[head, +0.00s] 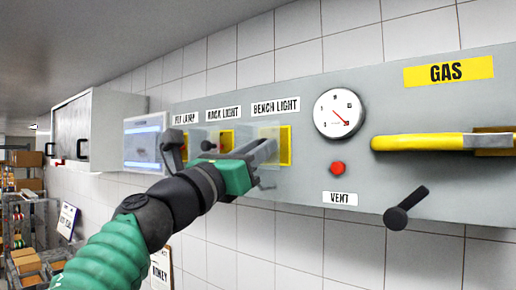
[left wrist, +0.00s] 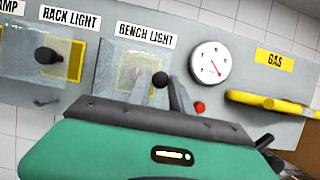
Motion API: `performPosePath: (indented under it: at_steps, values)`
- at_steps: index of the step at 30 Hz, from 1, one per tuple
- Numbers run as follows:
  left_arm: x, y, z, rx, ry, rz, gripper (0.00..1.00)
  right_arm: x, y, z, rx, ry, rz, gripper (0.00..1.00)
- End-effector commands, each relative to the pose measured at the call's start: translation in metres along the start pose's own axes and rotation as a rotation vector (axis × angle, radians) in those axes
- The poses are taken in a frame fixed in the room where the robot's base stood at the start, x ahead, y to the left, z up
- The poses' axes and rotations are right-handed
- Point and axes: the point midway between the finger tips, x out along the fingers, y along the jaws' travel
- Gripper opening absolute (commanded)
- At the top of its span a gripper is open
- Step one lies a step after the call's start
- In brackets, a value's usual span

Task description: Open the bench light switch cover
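The clear bench light cover (head: 268,132) is a see-through box on the grey panel, under the BENCH LIGHT label, with a yellow plate (head: 286,146) behind it. In the left wrist view the cover (left wrist: 112,72) appears to sit over the switch plate. A black knob (left wrist: 160,79) shows there between the fingers of my left gripper (left wrist: 159,92). The fingers are apart, at the cover's front and right side; whether they touch it I cannot tell. In the head view my left gripper (head: 262,153) hides the switch. My right gripper is not in view.
The rack light switch with its clear cover (left wrist: 22,52) is close on the left. A gauge (head: 340,113), a red button (head: 338,168), a black vent lever (head: 405,208) and a yellow gas handle (head: 418,142) are on the right.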

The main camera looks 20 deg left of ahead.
Motion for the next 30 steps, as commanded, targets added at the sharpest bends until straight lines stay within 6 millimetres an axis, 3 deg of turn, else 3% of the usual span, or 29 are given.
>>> performPosePath:
  at_steps: [1,5,30]
  values:
    - [-0.0001,0.0001,0.0001,0.000,0.000,0.000,0.17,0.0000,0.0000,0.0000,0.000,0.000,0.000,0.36]
    - [0.0000,0.0003,0.0001,0.000,0.000,0.000,0.00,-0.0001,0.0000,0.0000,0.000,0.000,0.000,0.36]
    - [0.0000,0.0004,0.0007,0.000,-0.001,0.001,0.00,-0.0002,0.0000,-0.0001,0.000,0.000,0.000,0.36]
